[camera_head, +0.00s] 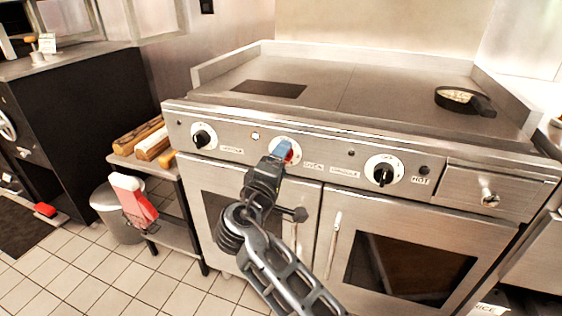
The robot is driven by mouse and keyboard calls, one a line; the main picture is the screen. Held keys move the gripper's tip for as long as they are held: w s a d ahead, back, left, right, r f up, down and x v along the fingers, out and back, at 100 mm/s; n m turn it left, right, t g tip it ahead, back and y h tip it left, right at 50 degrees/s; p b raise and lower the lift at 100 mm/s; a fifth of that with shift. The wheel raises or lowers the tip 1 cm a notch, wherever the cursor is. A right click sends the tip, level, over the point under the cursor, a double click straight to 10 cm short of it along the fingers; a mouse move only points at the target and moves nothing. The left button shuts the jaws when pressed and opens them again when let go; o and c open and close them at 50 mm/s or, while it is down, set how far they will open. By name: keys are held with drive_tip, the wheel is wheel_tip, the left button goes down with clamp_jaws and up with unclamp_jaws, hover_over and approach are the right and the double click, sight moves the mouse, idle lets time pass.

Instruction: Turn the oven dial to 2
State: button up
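The range front carries three dials on pale round plates. The middle dial's plate (293,143) is partly hidden behind my gripper (283,152); a bit of red shows there, and a blue part sits at the gripper's end. My gripper is right at this middle dial, but I cannot tell whether its fingers touch or grip it. The dial's pointer and numbers are hidden or too small to read. The left black dial (201,137) and the right black dial (383,174) stand clear. Small labels beside the dials are hard to read.
A flat steel cooktop (375,85) lies above the panel, with a small black pan (463,101) at its right. Oven doors with a handle (335,240) are below. At left stand a shelf cart (178,205), a metal bin (110,205) and a dark cabinet (85,115).

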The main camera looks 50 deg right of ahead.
drive_tip(key=v, duration=0.7)
drive_tip(key=shift+a, duration=0.1)
idle(0.4)
drive_tip(key=s+a+f+n+t+y+p, duration=0.4)
drive_tip(key=s+a+f+t+y+p, duration=0.15)
drive_tip(key=s+f+y, duration=0.45)
drive_tip(key=s+a+r+y+p, duration=0.2)
drive_tip(key=s+a+y, duration=0.4)
drive_tip(key=s, duration=0.6)
drive_tip(key=s+a+r+m+t+p, duration=0.1)
drive_tip(key=s+a+r+m+p, duration=0.1)
drive_tip(key=s+r, duration=0.4)
drive_tip(key=s+a+r+m+t+y+p, duration=0.1)
drive_tip(key=s+r+m, duration=0.3)
drive_tip(key=r, duration=0.6)
drive_tip(key=shift+s+a+r+t+p, duration=0.2)
drive_tip(key=shift+s+a+t+p, duration=0.3)
drive_tip(key=shift+s, duration=0.55)
